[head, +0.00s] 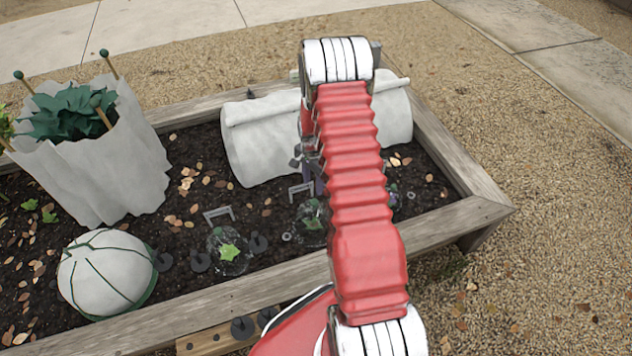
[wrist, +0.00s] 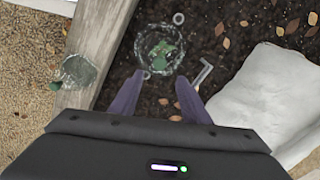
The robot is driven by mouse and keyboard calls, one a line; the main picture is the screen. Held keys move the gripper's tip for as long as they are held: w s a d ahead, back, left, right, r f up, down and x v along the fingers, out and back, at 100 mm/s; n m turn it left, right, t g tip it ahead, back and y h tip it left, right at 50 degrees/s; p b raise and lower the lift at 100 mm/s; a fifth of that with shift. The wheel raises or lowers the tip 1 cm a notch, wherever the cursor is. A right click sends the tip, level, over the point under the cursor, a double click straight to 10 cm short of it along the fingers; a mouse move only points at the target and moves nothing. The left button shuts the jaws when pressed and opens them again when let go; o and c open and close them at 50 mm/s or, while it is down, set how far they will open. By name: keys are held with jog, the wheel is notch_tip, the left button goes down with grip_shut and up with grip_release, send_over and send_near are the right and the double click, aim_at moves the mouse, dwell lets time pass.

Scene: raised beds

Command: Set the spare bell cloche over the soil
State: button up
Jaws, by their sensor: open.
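A clear bell cloche (wrist: 78,72) with a dull green knob is on or just over the bed's near wooden rim in the wrist view; the head view has it hidden, apparently by my arm. Another clear cloche (wrist: 160,50) stands over a green seedling on the dark soil (wrist: 120,85). In the head view this cloche (head: 312,215) stands left of my arm, and one more clear cloche (head: 229,252) covers a seedling further left. My gripper (wrist: 162,80) is open and empty, its purple fingers pointing toward the seedling's cloche, right of the rim one. My arm mostly hides the gripper (head: 318,183) in the head view.
A white fleece tunnel (head: 262,138) lies along the bed's far side. A white wrapped planter (head: 115,165) and a white dome (head: 98,272) stand left. Small metal brackets (head: 219,213) and rings (wrist: 178,18) lie on the soil. The wooden rim (head: 215,300) edges the bed.

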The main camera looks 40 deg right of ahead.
jog(key=s+a+r+n+t, duration=0.1)
jog(key=a+r+n, duration=0.4)
jog(key=r, duration=1)
jog(key=s+a+r+n+t, duration=0.2)
jog(key=a+r, duration=0.6)
jog(key=r, duration=0.7)
jog(key=s+a+r+n+t, duration=0.1)
jog(key=s+a+r+n, duration=0.3)
jog(key=s, duration=0.6)
jog(key=s+a+r+n+t, duration=0.1)
jog(key=s+a+r+n, duration=0.4)
jog(key=s+a+r, duration=0.3)
jog(key=s+r, duration=0.1)
jog(key=s, duration=0.2)
jog(key=shift+r+t, duration=0.2)
jog(key=shift+t, duration=0.1)
jog(key=shift+a, duration=0.1)
jog(key=shift+c, duration=0.3)
